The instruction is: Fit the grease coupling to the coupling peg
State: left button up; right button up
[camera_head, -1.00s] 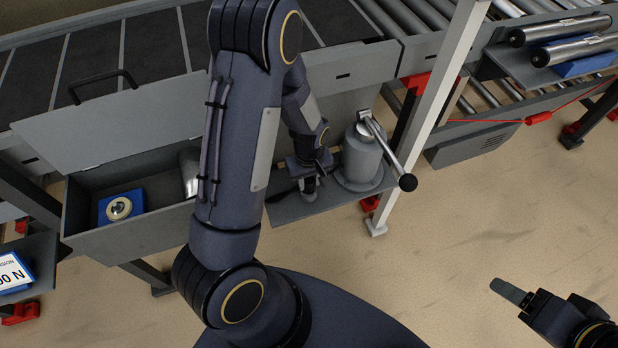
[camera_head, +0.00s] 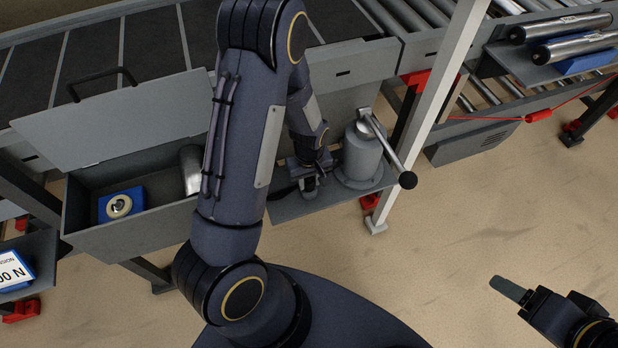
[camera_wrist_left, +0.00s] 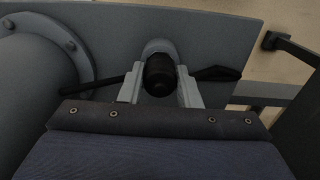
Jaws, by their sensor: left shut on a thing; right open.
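My left gripper (camera_head: 309,178) reaches down at the grey shelf, left of the grey grease pump (camera_head: 361,158). In the left wrist view its two pale fingers (camera_wrist_left: 160,90) are shut on a black cylindrical piece, which I take for the grease coupling (camera_wrist_left: 159,76). A grey rounded part (camera_wrist_left: 157,48) shows just beyond the coupling, perhaps the coupling peg; I cannot tell whether they touch or are joined. Dark thin parts stick out on both sides behind the fingers. My right gripper (camera_head: 545,292) is open and empty at the lower right, over the floor.
The pump's lever (camera_head: 392,155) with a black knob slants out to the right. A pale post (camera_head: 428,120) stands right of it. An open grey drawer (camera_head: 150,225) at the left holds a blue block with a ring and a metal cylinder. Conveyors run behind.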

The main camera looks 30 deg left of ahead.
aim_at(309, 179)
pick_arm(q)
jog(key=o, duration=0.9)
jog(key=shift+f, duration=0.1)
jog(key=shift+r+p, duration=0.65)
jog(key=shift+r, duration=3.25)
